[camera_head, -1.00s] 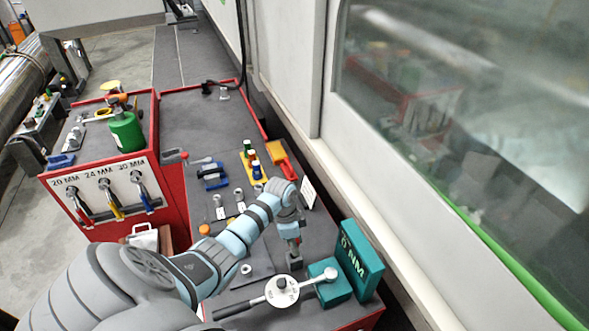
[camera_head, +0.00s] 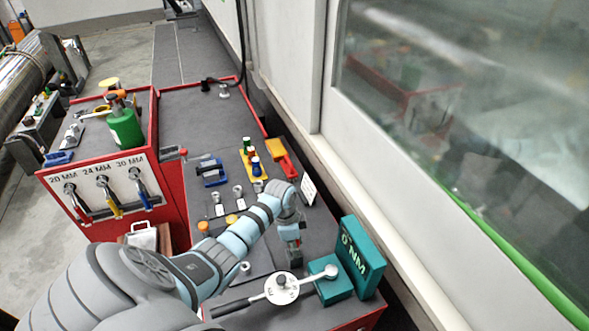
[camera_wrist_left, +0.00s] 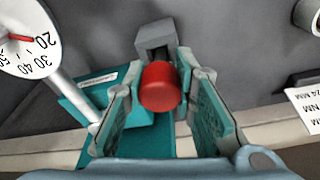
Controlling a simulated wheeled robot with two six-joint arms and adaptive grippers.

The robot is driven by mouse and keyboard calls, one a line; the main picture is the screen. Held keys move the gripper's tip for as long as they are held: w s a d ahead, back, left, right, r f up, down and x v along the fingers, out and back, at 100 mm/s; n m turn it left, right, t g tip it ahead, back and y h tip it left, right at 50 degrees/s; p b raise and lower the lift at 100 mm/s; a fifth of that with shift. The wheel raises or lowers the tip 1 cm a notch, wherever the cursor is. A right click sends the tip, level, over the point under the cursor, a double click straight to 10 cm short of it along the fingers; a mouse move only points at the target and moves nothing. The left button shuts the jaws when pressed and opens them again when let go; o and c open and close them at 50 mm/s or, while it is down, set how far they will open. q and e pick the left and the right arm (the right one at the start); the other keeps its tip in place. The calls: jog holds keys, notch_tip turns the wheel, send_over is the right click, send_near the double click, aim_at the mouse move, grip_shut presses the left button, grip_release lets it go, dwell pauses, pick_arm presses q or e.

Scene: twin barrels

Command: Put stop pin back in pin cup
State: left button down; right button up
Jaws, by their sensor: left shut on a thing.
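The stop pin shows in the left wrist view as a red round head (camera_wrist_left: 160,88) between my left gripper's fingers (camera_wrist_left: 160,68). The gripper is shut on it. A grey square block, which looks like the pin cup (camera_wrist_left: 154,36), lies just beyond the red head. In the head view my left gripper (camera_head: 294,243) points down over the bench, just above this small grey block (camera_head: 294,262). The pin's lower end is hidden, so I cannot tell whether it is inside the cup. My right gripper is not in view.
A torque wrench with a round dial (camera_head: 281,289) lies in front of the gripper, its head on a teal block (camera_head: 334,284). A teal case (camera_head: 361,258) stands to the right. A white card (camera_head: 308,190) stands behind. A wall borders the bench's right side.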

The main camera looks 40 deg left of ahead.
pick_arm(q)
jog(key=shift+f+b, duration=0.3)
jog(key=shift+f, duration=0.15)
jog(key=c, duration=1.2)
grip_release()
jog(key=shift+c, duration=0.2)
jog(key=shift+r, duration=0.3)
notch_tip(320, 180, up, 11)
jog(key=s+a, duration=0.1)
jog(key=shift+a, duration=0.15)
jog(key=shift+r, duration=0.1)
